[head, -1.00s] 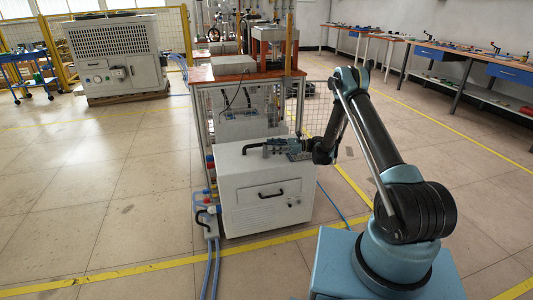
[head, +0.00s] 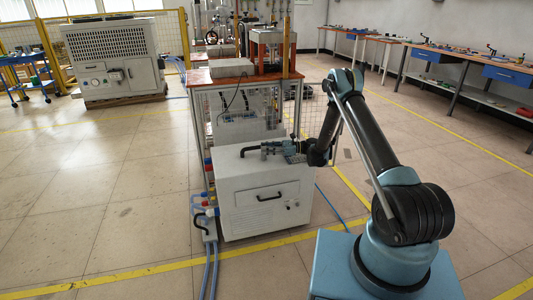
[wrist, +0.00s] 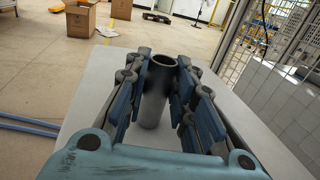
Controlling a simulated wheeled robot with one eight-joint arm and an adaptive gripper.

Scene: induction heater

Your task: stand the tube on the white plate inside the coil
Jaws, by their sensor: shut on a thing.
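A dark grey hollow tube (wrist: 153,103) is between the fingers of my gripper (wrist: 163,78) in the wrist view. Its open end points up and its lower end is over the pale top of the white cabinet. I cannot tell whether it touches that top. My gripper is shut on the tube, with blue finger pads on both sides of it. In the head view my gripper (head: 276,149) is low over the cabinet top, and the tube cannot be made out there. I cannot make out the coil or the white plate in either view.
The white cabinet (head: 262,209) has a black front handle and a black bar (head: 250,150) on top. A brown-topped workbench (head: 225,76) with a press frame stands behind it. Blue hoses (head: 211,262) run along the floor on its left. Open floor lies left of it.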

